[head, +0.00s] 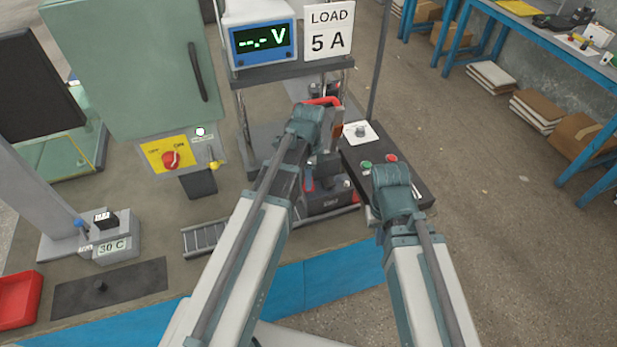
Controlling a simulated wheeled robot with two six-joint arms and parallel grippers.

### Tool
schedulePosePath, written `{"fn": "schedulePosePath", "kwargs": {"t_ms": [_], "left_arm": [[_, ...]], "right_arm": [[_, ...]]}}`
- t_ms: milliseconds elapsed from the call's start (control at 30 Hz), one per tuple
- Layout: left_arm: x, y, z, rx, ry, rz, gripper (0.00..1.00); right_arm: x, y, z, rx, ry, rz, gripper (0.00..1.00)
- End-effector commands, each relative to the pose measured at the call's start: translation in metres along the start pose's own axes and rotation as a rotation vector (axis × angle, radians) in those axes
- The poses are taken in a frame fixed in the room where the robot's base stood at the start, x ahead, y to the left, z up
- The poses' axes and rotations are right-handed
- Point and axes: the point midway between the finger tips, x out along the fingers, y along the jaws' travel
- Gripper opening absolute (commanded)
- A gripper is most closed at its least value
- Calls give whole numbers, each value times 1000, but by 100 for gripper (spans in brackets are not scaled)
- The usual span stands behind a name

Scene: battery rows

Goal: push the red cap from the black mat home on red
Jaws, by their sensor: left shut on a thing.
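The black mat (140,278) lies at the front left. My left gripper (324,178) points down over this block and is shut. What it grips is mostly hidden by the hand, and I take it to be the red cap. My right gripper (378,213) hangs over the black control box, its fingers hidden.
A voltmeter (263,40) and a LOAD 5 A sign (329,30) stand above the rig. A red handle (322,101) is just behind my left wrist. A red tray (20,298) is at far left.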

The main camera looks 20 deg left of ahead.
Motion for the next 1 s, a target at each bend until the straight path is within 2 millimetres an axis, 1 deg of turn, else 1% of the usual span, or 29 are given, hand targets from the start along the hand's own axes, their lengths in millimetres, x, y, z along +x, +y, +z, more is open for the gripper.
{"fn": "schedulePosePath", "kwargs": {"t_ms": [1000], "left_arm": [[9, 0, 0, 0, 0, 0, 0]], "right_arm": [[9, -1, 0, 0, 0, 0, 0]]}}
